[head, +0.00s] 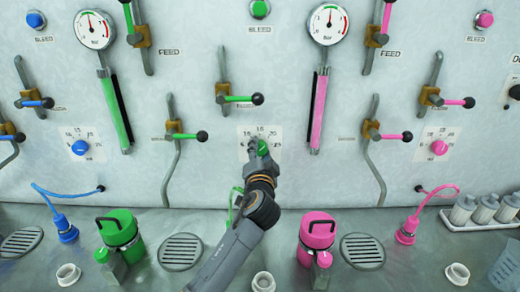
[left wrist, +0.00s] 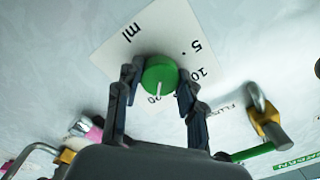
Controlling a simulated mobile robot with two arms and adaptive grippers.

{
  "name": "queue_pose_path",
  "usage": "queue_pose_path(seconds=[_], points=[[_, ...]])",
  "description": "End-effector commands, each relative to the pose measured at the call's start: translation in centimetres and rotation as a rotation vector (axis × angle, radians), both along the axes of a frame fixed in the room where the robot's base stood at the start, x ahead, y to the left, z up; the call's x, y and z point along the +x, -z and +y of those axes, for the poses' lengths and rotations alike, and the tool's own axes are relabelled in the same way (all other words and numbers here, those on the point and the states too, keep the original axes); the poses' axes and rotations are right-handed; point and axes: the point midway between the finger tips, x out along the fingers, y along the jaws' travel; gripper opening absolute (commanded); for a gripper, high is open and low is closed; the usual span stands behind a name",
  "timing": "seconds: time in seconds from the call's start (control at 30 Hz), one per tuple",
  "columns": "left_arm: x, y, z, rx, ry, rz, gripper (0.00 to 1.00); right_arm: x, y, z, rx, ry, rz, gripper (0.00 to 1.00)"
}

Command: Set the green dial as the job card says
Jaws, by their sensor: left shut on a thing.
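The green dial (head: 263,147) sits on a white scale plate (head: 276,133) in the middle of the wall panel. My left gripper (head: 256,148) is at the dial and partly covers it in the head view. In the left wrist view the green dial (left wrist: 160,72) is between the two fingers of my left gripper (left wrist: 158,84), which are shut on its sides. A white pointer line on the dial faces the lower edge of the picture, near a partly hidden number. The numbers 5 and 10 show at right on the scale plate (left wrist: 140,40). No readable job card shows. My right gripper is out of view.
A blue dial (head: 80,147) and a pink dial (head: 439,147) sit on either side. A lever with a green handle (head: 243,99) is above the dial. Green (head: 119,230) and pink (head: 318,231) canisters stand on the counter below.

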Motion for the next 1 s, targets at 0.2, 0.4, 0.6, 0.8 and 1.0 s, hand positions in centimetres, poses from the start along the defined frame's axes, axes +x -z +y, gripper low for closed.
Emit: queue_pose_path(seconds=[0.2, 0.4, 0.6, 0.8, 1.0], points=[[0.01, -0.05, 0.02, 0.033, -0.001, -0.001, 0.07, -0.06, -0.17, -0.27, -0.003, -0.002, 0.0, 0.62], [0.01, -0.03, 0.01, 0.037, 0.0, -0.001, 0.07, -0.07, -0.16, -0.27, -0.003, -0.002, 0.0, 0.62], [0.01, -0.04, 0.0, 0.036, 0.0, -0.001, 0.45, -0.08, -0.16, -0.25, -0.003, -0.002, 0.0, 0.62], [0.0, -0.03, 0.0, 0.035, 0.0, -0.001, 0.62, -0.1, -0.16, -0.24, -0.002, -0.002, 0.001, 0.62], [-0.07, -0.01, -0.02, 0.034, 0.001, -0.001, 0.62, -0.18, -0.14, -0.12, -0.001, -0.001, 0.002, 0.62]])
